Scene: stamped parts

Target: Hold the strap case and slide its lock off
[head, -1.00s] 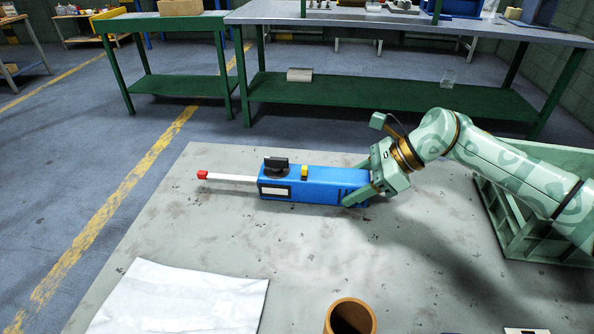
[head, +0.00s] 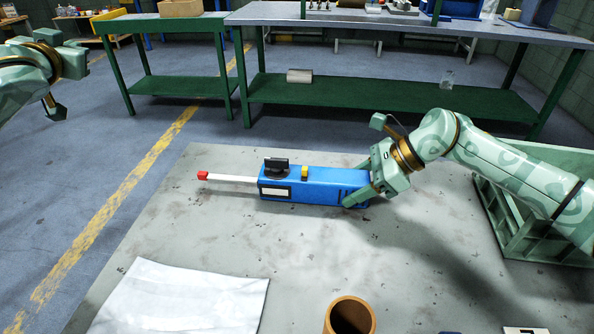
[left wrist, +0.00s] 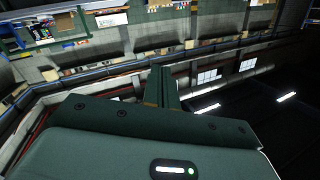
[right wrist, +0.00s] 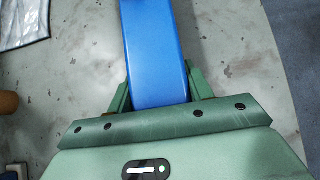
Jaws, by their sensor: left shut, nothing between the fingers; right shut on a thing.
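The strap case is a long blue box (head: 325,187) lying on the grey table. On its top are a black knob (head: 276,165) and a small yellow block (head: 304,172). A white strap (head: 232,179) sticks out of its left end and ends in a red tip (head: 203,176). I cannot tell which part is the lock. My right gripper (head: 357,196) is shut on the case's right end, with a finger on each side in the right wrist view (right wrist: 158,95). My left gripper (head: 82,43) is up at the far left, away from the case; its fingers are together and empty in the left wrist view (left wrist: 162,88).
A white sheet (head: 180,300) lies at the table's front left. A brown cylinder (head: 350,316) stands at the front edge. A green crate (head: 500,220) sits on the right, under my right arm. The table is clear around the strap and in front of the case.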

